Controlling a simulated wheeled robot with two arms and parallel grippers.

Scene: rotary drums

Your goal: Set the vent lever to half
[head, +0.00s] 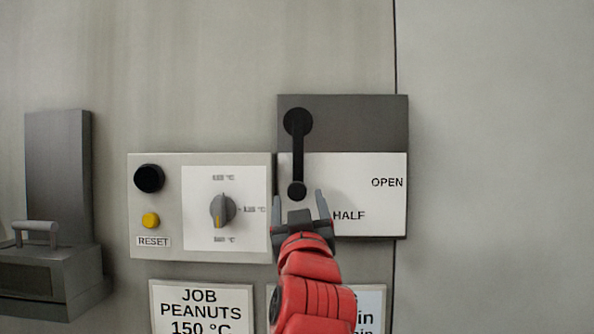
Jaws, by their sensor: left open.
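The vent lever (298,155) is a black arm on a grey and white plate (390,125). It hangs almost straight down from its round pivot at the top, with a round knob (297,191) at its lower end. The plate reads OPEN at the right and HALF lower down, right of the knob. My left gripper (298,200), on a red arm, is open just below the knob, its fingers to either side of the knob's lower part. I cannot tell whether it touches the knob. Any label behind the gripper is hidden. My right gripper is not in view.
Left of the lever is a panel with a grey temperature dial (222,211), a black button (149,178) and a yellow reset button (151,220). A JOB PEANUTS sign (200,308) is below. A dark box with a handle (50,270) stands far left. The wall at right is bare.

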